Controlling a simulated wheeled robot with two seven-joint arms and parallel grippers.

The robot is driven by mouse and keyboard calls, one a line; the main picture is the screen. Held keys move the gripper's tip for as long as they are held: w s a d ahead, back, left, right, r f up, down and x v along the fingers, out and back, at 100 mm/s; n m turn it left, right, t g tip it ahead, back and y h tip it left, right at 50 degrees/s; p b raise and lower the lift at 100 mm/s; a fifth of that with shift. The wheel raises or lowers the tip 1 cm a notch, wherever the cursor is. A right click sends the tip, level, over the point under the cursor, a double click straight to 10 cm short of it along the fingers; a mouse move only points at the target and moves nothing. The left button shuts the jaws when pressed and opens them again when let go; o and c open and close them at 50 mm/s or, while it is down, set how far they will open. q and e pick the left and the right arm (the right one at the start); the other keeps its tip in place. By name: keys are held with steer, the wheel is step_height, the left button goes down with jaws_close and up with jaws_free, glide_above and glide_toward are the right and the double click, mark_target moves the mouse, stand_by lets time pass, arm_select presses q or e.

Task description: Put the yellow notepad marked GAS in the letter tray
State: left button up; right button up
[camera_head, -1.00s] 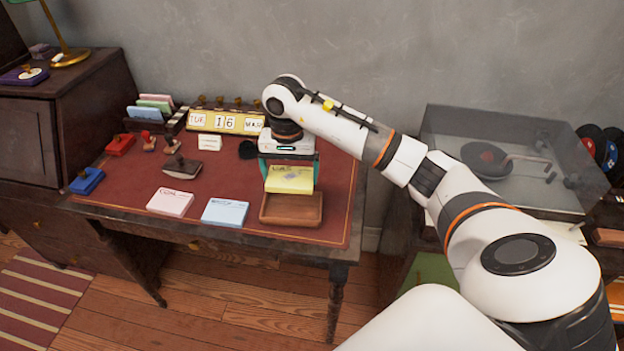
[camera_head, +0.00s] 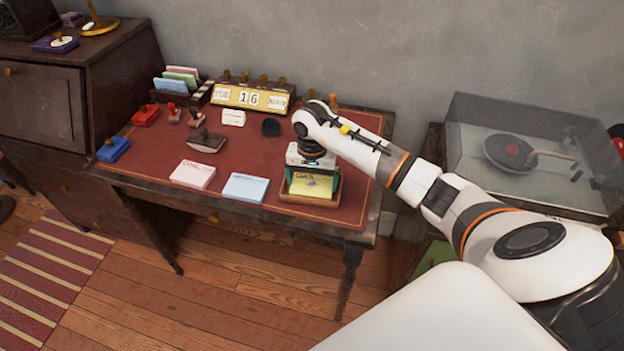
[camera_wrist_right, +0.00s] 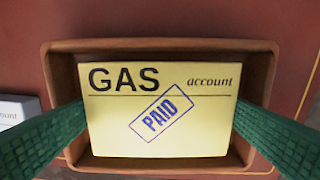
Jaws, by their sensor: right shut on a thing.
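The yellow notepad (camera_wrist_right: 160,110) reads GAS account and bears a blue PAID stamp in the right wrist view. My right gripper (camera_head: 311,185) is shut on it, with a green finger at each side edge. The notepad (camera_head: 311,187) is at the brown wooden letter tray (camera_head: 308,201) in the head view. In the wrist view the tray's rim (camera_wrist_right: 160,45) surrounds the notepad on all sides. I cannot tell whether the notepad touches the tray floor. My left gripper is not in view.
A pink notepad (camera_head: 193,174) and a blue notepad (camera_head: 245,187) lie left of the tray on the red desk top. Stamps, a blue ink pad (camera_head: 113,149), a red ink pad (camera_head: 146,115) and a yellow date calendar (camera_head: 250,97) stand further back. A covered turntable (camera_head: 525,155) is at right.

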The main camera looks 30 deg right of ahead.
mark_target(312, 184)
steer(key=shift+f, duration=0.15)
steer(key=o, duration=0.7)
steer(key=shift+c, duration=0.2)
steer(key=shift+r, duration=0.35)
step_height(312, 184, up, 12)
steer(key=b, duration=0.1)
steer(key=shift+f, duration=0.15)
